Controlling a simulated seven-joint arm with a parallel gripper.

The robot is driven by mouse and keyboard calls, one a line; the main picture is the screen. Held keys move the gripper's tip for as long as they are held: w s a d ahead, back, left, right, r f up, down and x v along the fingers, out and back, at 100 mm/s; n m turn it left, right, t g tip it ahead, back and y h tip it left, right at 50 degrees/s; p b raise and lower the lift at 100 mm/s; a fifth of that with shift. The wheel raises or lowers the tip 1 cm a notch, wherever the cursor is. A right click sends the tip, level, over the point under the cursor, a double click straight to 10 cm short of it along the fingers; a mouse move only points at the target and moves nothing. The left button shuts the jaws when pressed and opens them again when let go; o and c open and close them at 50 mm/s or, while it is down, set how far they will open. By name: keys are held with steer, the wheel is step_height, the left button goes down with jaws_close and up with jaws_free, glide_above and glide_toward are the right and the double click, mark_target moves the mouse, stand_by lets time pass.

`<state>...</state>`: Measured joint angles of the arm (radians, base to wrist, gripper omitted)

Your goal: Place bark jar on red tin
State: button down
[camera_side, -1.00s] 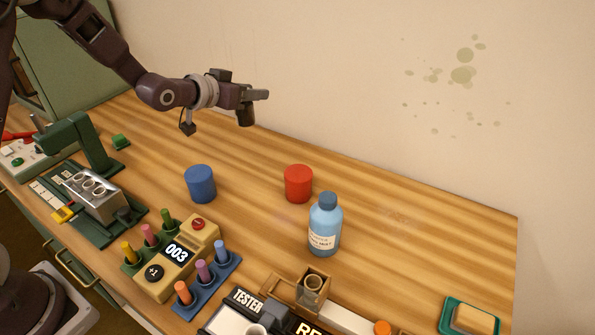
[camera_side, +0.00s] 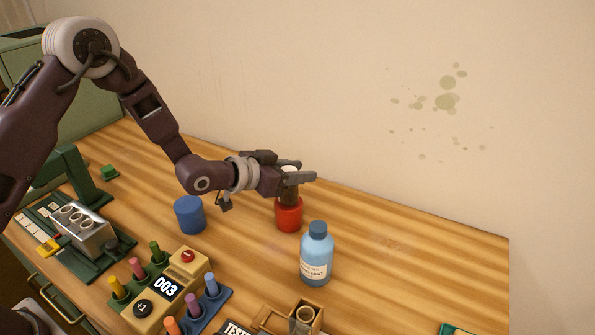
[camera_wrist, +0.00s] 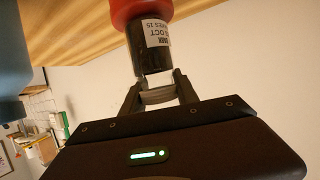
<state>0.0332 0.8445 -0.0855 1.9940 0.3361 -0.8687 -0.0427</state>
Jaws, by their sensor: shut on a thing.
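My gripper (camera_side: 296,177) is shut on the bark jar (camera_side: 288,189), a small dark jar with a pale top. The jar is upright directly over the red tin (camera_side: 289,215), and its lower end meets the tin's top in the side view. In the wrist view the jar (camera_wrist: 152,58) shows a white label with dark print, between my fingers (camera_wrist: 158,92). The red tin (camera_wrist: 140,10) is at the jar's far end there. I cannot tell whether the jar's full weight rests on the tin.
A blue tin (camera_side: 190,215) stands left of the red tin. A blue bottle (camera_side: 316,254) stands close in front, to the right. A counter box (camera_side: 165,288) and coloured sticks in holders are at the front left. The table's right side is mostly clear.

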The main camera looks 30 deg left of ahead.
steer(key=shift+f, duration=0.1)
steer(key=c, duration=0.9)
jaws_free()
steer(key=shift+s+a+r, duration=0.1)
steer(key=shift+s+r, duration=0.05)
steer(key=shift+r, duration=0.1)
steer(key=v, duration=1.1)
steer(key=shift+s+a+r, duration=0.1)
steer(key=shift+s+r, duration=0.15)
steer(key=shift+s, duration=0.05)
